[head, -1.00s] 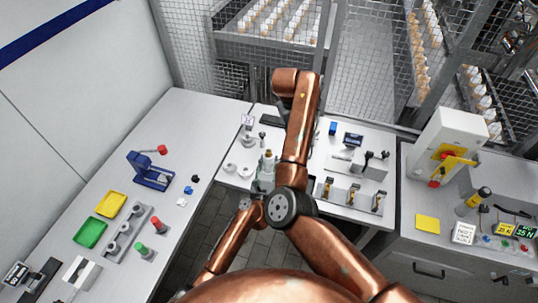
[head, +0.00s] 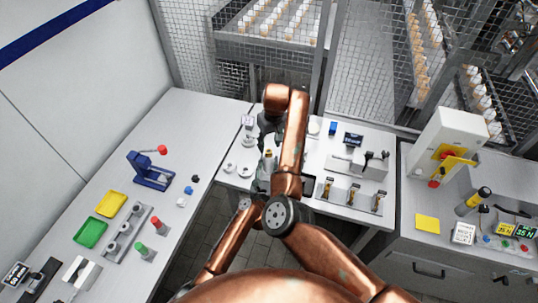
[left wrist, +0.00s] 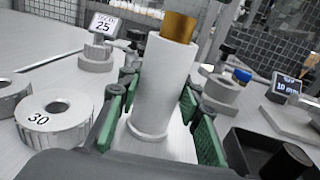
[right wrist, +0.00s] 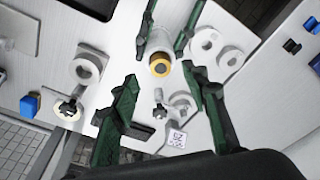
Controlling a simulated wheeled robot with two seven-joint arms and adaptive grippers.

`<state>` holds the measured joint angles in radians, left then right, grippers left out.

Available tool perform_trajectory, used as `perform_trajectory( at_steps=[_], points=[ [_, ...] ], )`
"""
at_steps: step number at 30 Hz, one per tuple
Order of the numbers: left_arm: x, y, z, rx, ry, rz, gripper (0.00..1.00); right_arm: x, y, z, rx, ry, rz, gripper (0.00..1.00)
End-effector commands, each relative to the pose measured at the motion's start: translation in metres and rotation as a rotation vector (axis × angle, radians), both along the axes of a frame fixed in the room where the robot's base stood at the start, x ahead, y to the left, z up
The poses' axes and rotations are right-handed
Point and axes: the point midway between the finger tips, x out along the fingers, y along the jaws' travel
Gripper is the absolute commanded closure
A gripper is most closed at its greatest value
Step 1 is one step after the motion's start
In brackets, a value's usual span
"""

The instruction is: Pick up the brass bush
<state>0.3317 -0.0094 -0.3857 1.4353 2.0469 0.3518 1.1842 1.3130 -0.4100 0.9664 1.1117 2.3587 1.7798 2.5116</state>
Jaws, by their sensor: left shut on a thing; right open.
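The brass bush (left wrist: 178,27) sits in the top of an upright pale grey cylinder (left wrist: 159,85) in the left wrist view. In the right wrist view I see the bush (right wrist: 160,65) end-on as a brass ring with a dark bore. It also shows in the head view (head: 268,154). My left gripper (left wrist: 158,118) is shut on the cylinder, its green pads on either side below the bush. My right gripper (right wrist: 159,75) is open and empty. From its wrist view, the bush appears between its fingertips; I cannot tell the remaining distance. My arm partly hides it in the head view.
A dark tray (left wrist: 262,155) lies to the right of the cylinder. A blue lever press (head: 150,172) stands on the left bench.

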Motion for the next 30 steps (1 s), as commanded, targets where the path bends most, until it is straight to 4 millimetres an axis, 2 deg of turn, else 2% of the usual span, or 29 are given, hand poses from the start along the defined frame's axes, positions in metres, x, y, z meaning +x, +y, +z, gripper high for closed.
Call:
perform_trajectory(
  at_steps=[1,7,17,30],
  points=[
    [0.000,0.000,0.000,0.000,0.000,0.000,0.92,-0.001,0.001,-0.010,0.000,0.006,0.000,0.58],
    [0.000,0.000,0.000,0.000,0.000,0.000,0.92,0.003,0.002,-0.036,0.000,0.004,0.001,0.58],
    [0.000,0.000,0.000,0.000,0.000,0.000,0.92,0.004,0.003,-0.042,0.000,0.002,0.001,0.59],
    [0.000,0.000,0.000,0.000,0.000,0.000,0.92,0.004,0.003,-0.042,0.000,0.002,0.001,0.89]
  ],
)
